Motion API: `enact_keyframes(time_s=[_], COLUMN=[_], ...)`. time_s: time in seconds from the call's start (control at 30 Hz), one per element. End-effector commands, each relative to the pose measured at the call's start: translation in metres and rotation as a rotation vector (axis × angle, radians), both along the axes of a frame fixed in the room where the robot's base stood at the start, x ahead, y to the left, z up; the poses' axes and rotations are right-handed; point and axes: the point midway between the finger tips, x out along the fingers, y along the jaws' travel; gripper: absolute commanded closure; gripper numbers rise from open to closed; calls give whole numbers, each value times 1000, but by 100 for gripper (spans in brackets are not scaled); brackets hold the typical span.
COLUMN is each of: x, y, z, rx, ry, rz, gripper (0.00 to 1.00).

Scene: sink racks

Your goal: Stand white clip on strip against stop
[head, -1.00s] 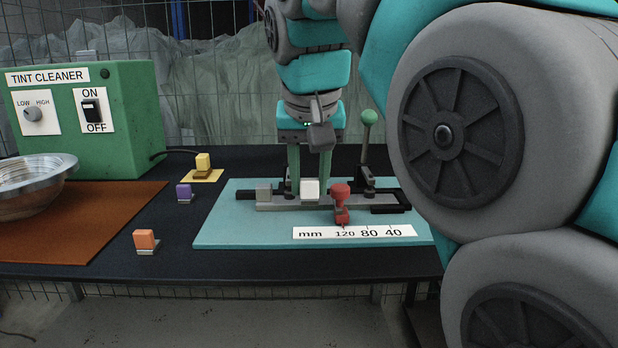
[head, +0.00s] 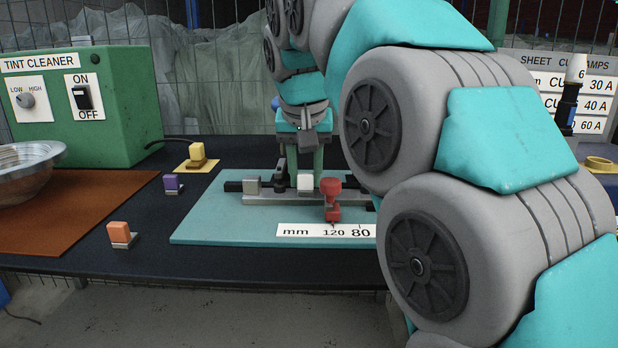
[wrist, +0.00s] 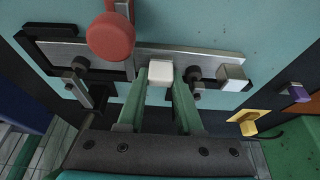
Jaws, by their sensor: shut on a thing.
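My gripper (head: 304,168) is shut on the white clip (head: 304,184), its green fingers on either side of it. In the wrist view the clip (wrist: 160,69) sits between the fingertips (wrist: 162,82), over the near edge of the metal strip (wrist: 205,57). I cannot tell whether it touches the strip. The strip also shows in the head view (head: 270,200) on the teal board. A red stop-like piece (head: 331,200) stands just right of the clip, with a small gap in the picture; its round red top shows in the wrist view (wrist: 110,36).
A grey block (head: 252,185) and a dark post (head: 281,180) stand left of the clip. Orange (head: 120,233), purple (head: 172,183) and yellow (head: 197,153) clips stand on the table further left. My arm hides the board's right side.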

Motion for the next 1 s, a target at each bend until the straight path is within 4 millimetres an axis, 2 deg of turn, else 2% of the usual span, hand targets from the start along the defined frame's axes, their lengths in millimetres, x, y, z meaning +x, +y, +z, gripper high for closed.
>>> enact_keyframes(time_s=[0.23, 0.27, 0.33, 0.77, 1.0], x=[0, 0, 0, 0, -7], y=[-1, 0, 0, 0, 0], z=[-3, -2, -2, 3, 21], rx=[-1, 0, 0, 0, 0], ry=[0, -1, -1, -1, -4], rz=[-1, 0, 0, 0, -1], gripper=[100, 62, 54, 53, 53])
